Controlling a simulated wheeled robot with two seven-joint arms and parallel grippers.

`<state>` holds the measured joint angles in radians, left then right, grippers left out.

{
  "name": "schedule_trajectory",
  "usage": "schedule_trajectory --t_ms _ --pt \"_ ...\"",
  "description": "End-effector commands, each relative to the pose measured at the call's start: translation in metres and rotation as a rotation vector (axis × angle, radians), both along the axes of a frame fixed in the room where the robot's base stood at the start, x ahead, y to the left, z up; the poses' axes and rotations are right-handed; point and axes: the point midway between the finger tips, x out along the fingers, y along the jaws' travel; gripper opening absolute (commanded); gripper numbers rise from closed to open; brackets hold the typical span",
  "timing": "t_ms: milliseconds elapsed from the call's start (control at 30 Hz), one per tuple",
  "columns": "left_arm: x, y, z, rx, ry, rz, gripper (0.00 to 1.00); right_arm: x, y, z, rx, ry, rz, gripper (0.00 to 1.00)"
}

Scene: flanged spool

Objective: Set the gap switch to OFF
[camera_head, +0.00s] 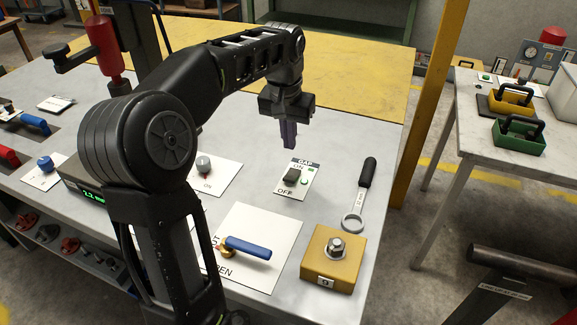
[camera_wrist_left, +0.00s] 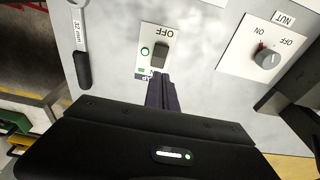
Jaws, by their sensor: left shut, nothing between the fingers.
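The gap switch panel (camera_head: 297,190) is a white plate on the grey table, marked GAP and ON at its far end and OFF at its near end. Its dark rocker (camera_head: 292,176) sits in the middle beside a green lamp (camera_head: 304,181). I cannot tell for certain which way the rocker is tipped. My left gripper (camera_head: 290,146) is shut and empty, pointing down above and just beyond the panel's far end. In the left wrist view the closed fingers (camera_wrist_left: 161,78) overlap the panel's ON end, near the rocker (camera_wrist_left: 160,56). My right gripper is out of view.
A wrench (camera_head: 360,195) lies right of the panel. A yellow block with a bolt (camera_head: 318,262) and a blue-handled valve (camera_head: 248,247) stand nearer. A round knob on a plate (camera_head: 204,165) is to the left, partly behind my arm. The yellow table area (camera_head: 350,85) behind is clear.

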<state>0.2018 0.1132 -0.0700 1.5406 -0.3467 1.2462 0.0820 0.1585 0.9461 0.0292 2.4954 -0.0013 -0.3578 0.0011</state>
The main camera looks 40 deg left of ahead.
Motion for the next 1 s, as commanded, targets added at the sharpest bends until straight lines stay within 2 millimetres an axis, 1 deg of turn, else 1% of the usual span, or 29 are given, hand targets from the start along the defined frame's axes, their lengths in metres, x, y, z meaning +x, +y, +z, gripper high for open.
schedule_trajectory --t_ms 33,200,300,400,500,600,900,1000 --pt "0.001 0.0 -0.011 -0.001 0.005 0.0 0.0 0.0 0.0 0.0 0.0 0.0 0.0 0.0" --pt "0.006 0.002 -0.046 -0.001 0.005 0.001 0.0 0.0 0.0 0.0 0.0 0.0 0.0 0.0" --pt "0.001 0.0 -0.061 -0.001 0.004 0.0 0.0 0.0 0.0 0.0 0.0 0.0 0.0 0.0" --pt "-0.002 -0.001 -0.072 -0.001 0.003 0.001 0.0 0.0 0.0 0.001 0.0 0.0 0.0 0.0" --pt "-0.005 -0.001 -0.08 -0.001 0.002 0.001 0.0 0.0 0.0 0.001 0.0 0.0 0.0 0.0" --pt "-0.005 -0.001 -0.083 0.0 0.0 0.001 0.0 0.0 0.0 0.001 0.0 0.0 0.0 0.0" --pt "-0.005 -0.002 -0.083 0.0 -0.001 0.001 0.0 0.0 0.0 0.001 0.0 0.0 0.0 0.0" --pt "-0.005 -0.002 -0.086 0.003 -0.01 0.0 0.0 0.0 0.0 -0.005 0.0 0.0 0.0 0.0"
